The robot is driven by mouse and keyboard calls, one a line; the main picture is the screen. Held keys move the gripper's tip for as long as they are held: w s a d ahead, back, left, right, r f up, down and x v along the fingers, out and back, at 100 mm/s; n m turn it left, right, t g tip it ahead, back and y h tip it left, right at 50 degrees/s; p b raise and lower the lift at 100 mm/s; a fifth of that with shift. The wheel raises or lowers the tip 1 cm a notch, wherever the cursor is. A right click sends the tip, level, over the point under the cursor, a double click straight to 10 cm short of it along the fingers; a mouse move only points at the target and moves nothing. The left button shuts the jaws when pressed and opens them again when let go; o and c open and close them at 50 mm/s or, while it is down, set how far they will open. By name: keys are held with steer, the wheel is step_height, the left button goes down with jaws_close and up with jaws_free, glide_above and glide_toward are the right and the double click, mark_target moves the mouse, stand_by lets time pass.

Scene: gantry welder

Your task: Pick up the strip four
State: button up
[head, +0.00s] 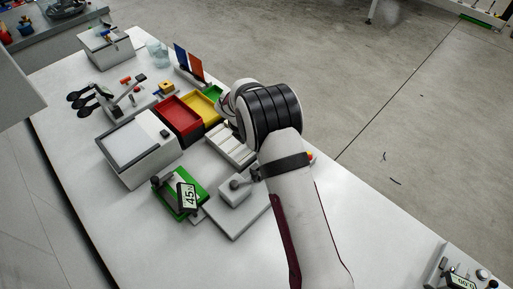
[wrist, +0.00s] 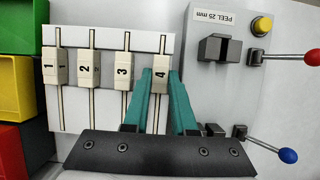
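Strip four (wrist: 161,76) is a thin pale strip with a cream tag marked 4. It lies at the right end of the white rack (wrist: 107,42) in the wrist view, level with the other strips. My gripper (wrist: 160,76) is open, with one teal finger on each side of strip four's tag. I cannot tell whether the fingers touch it. The strip's lower part runs down between the fingers. In the head view my arm hides the gripper and part of the white rack (head: 226,143).
Strip one (wrist: 56,68), strip two (wrist: 90,70) and strip three (wrist: 124,72) lie to the left. A grey peel fixture (wrist: 230,85) with a red knob (wrist: 312,57) and a blue knob (wrist: 288,155) stands close right. Green, yellow and red bins line the left.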

jaws_close()
steer(key=shift+r, duration=0.1)
